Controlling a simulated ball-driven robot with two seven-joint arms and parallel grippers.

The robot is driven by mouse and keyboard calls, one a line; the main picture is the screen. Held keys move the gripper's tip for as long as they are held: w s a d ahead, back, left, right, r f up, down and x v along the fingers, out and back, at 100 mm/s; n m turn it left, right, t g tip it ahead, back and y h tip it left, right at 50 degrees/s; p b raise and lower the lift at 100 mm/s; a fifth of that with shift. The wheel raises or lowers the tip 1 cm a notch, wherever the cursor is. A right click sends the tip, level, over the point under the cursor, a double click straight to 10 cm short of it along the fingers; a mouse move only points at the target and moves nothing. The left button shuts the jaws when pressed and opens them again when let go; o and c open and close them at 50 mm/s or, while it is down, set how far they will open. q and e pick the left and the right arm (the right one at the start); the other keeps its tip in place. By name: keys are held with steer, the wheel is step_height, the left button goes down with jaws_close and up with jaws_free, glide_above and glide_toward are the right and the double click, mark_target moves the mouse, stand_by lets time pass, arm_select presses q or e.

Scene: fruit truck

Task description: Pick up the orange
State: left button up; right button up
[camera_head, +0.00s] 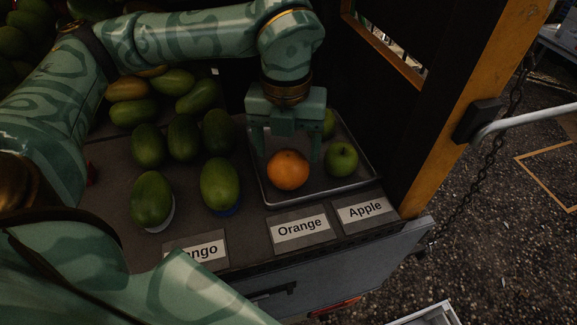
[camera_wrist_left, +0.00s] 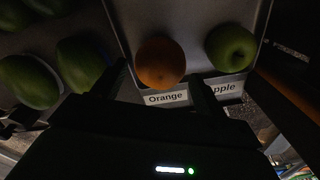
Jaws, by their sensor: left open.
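The orange (camera_head: 288,170) sits in a metal tray (camera_head: 321,195) near its front left corner. My left gripper (camera_head: 289,158) comes down from above with its fingers apart, just behind and above the orange, one finger on each side in the picture. In the left wrist view the orange (camera_wrist_left: 160,62) lies ahead of the two dark fingers (camera_wrist_left: 160,85), and nothing is held between them. Whether a finger touches the orange I cannot tell. My right gripper is not in view.
A green apple (camera_head: 341,160) sits right of the orange, with another partly hidden behind my gripper. Several green mangoes (camera_head: 183,137) lie to the left. Labels Orange (camera_head: 300,229) and Apple (camera_head: 365,210) stand at the front edge. A wooden post (camera_head: 470,90) rises at the right.

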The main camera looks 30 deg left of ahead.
mark_target(289, 167)
arm_select(q)
step_height(289, 167, down, 6)
steer(key=shift+s+d+r, duration=0.1)
steer(key=shift+d+r, duration=0.05)
steer(key=c, duration=0.7)
steer(key=shift+r, duration=0.2)
